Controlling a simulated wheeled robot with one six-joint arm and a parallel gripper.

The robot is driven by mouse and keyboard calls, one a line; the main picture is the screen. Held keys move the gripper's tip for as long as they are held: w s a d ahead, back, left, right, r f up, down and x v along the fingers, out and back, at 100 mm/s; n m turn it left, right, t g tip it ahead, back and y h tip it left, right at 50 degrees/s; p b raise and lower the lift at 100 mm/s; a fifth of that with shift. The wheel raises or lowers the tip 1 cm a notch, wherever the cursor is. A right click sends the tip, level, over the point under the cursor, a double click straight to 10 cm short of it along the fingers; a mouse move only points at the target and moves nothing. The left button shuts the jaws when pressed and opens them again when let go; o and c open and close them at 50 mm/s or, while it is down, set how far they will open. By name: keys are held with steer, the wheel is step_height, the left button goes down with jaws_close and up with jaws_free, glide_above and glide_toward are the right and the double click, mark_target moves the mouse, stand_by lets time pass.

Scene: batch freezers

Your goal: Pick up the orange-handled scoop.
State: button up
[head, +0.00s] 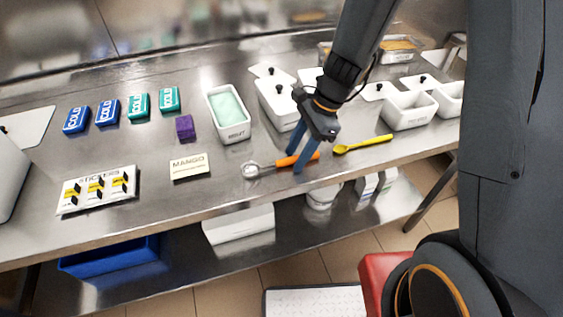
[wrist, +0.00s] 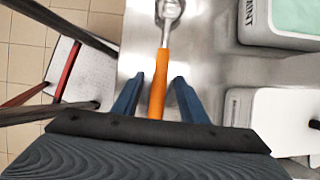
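The scoop lies on the steel counter near its front edge. Its orange handle (head: 304,159) points right and its metal bowl (head: 250,169) points left in the head view. My gripper (head: 296,162) is at the handle, fingers pointing down. In the wrist view the orange handle (wrist: 158,85) runs between the two blue fingers of my gripper (wrist: 157,82), with a gap on each side. The gripper is open. The metal bowl (wrist: 169,10) is partly cut off at the top of the wrist view.
A white tub with mint-green contents (head: 228,112) and lidded white tubs (head: 277,104) stand behind. A MANGO card (head: 189,166) and a sticker sheet (head: 97,190) lie to the left. The counter's front edge is close.

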steer(key=shift+f, duration=0.1)
jaws_close()
